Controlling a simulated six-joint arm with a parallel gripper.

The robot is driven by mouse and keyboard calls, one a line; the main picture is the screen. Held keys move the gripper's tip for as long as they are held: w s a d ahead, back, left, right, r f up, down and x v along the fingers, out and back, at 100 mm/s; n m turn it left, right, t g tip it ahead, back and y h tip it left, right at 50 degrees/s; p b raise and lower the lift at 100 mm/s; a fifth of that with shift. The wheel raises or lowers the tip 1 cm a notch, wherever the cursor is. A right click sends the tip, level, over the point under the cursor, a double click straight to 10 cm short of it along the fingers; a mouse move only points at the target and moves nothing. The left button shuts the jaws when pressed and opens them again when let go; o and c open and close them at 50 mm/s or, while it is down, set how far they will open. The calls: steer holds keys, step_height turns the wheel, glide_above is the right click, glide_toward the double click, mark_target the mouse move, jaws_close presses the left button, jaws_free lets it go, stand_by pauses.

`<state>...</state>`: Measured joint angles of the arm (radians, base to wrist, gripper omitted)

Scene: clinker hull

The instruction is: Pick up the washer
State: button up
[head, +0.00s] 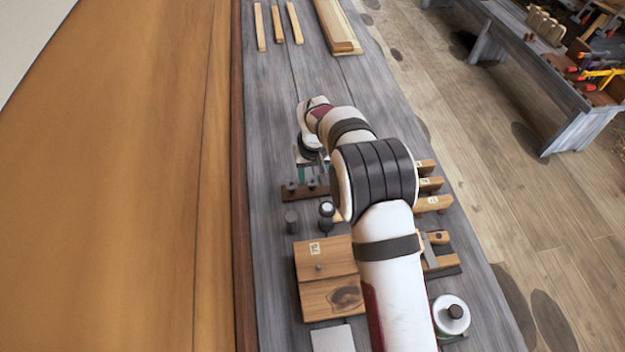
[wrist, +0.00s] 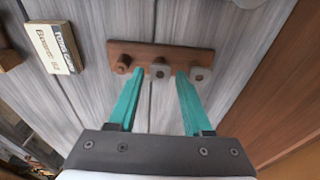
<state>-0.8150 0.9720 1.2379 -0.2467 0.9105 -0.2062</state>
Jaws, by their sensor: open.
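A brown wooden strip (wrist: 185,50) with three upright pegs lies on the grey bench in the wrist view. The left peg (wrist: 122,64) looks brown and bare. I cannot tell for sure which piece is the washer. My gripper (wrist: 161,73) is open, its teal fingers on either side of the middle peg in the picture. Nothing is seen between the fingers except that peg's piece; contact cannot be told. In the head view the strip (head: 290,195) is partly hidden by my arm.
A labelled box (wrist: 55,47) lies left of the strip in the wrist view. In the head view, a wooden box (head: 318,262), dark cylinders (head: 292,221) and a white spool (head: 449,318) stand nearer. Bare bench lies beyond, before the wooden sticks (head: 278,25). The brown hull (head: 120,180) borders the left.

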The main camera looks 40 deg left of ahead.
steer(key=shift+f, duration=0.25)
stand_by(0.3)
steer(key=shift+c, duration=0.3)
jaws_close()
